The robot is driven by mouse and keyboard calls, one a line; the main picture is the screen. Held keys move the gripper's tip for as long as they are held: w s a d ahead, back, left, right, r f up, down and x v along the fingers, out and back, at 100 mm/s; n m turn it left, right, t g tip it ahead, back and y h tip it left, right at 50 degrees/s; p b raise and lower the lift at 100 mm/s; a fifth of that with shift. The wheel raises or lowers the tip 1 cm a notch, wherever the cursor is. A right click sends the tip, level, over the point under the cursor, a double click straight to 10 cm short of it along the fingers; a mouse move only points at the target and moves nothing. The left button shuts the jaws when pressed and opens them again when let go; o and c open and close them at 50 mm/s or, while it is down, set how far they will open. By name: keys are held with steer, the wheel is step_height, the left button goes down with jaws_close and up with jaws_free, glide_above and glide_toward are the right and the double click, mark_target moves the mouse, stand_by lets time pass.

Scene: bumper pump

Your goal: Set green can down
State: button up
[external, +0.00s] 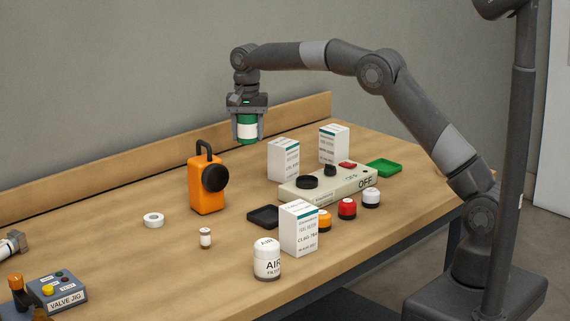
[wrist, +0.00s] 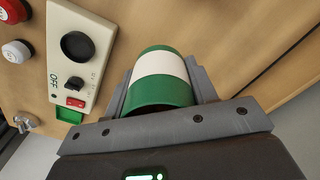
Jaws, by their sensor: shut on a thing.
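The green can (external: 246,118), green with a white band, is held in my gripper (external: 247,138) above the table in the external view. My gripper is shut on it, with a finger on either side. In the wrist view the can (wrist: 162,72) lies between the grey fingers of my gripper (wrist: 160,85). The can is clear of the wooden table (external: 120,265), with its lower end pointing down. The gripper hides part of the can's sides.
An orange device (external: 206,185) with a black handle stands left of the can. A wooden ledge (external: 150,158) runs along the back.

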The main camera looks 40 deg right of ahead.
mark_target(244, 197)
steer(key=shift+a, duration=0.9)
step_height(244, 197, down, 16)
steer(key=shift+r, duration=0.1)
steer(key=shift+f, duration=0.2)
steer(key=o, duration=1.1)
steer(key=shift+c, duration=0.2)
